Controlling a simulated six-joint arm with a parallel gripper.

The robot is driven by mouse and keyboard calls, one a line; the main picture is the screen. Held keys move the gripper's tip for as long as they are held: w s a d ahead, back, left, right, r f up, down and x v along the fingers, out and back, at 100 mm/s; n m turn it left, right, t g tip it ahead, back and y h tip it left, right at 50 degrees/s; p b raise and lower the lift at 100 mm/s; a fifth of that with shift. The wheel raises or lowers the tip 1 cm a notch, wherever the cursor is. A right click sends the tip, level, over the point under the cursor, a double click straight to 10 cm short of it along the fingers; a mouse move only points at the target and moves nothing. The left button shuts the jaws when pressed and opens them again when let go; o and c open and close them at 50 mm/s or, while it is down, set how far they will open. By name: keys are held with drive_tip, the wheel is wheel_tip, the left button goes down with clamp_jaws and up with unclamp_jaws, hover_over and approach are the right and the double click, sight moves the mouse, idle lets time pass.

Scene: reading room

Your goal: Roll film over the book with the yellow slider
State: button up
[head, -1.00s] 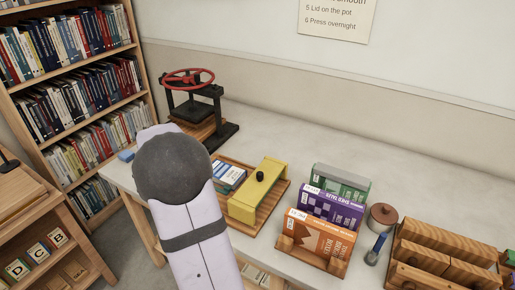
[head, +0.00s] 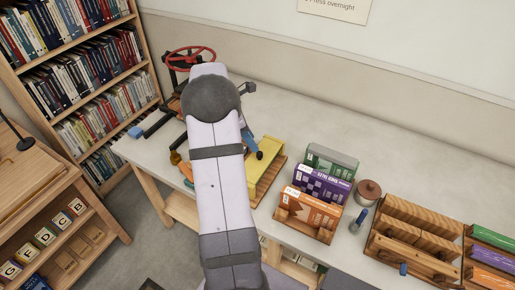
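The yellow slider (head: 267,172) stands on a wooden board (head: 285,164) on the pale worktop, with a dark knob on top. My arm covers its left side. The blue book to its left is mostly hidden behind my arm. A small blue patch (head: 247,133) shows just right of the arm, but I cannot tell whether it is the book. My gripper is hidden behind the arm, so its fingers and any contact with the slider do not show. No separate film can be made out.
A press with a red handwheel (head: 190,57) stands behind my arm. Green, purple (head: 321,185) and orange boxes sit right of the slider. Further right are a round brown pot (head: 368,190), a blue-handled tool (head: 358,219) and wooden racks (head: 418,236). The back worktop is clear.

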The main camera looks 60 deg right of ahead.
sight(259, 153)
drive_tip(key=shift+p+x, duration=1)
drive_tip(key=shift+x, duration=2.4)
clamp_jaws()
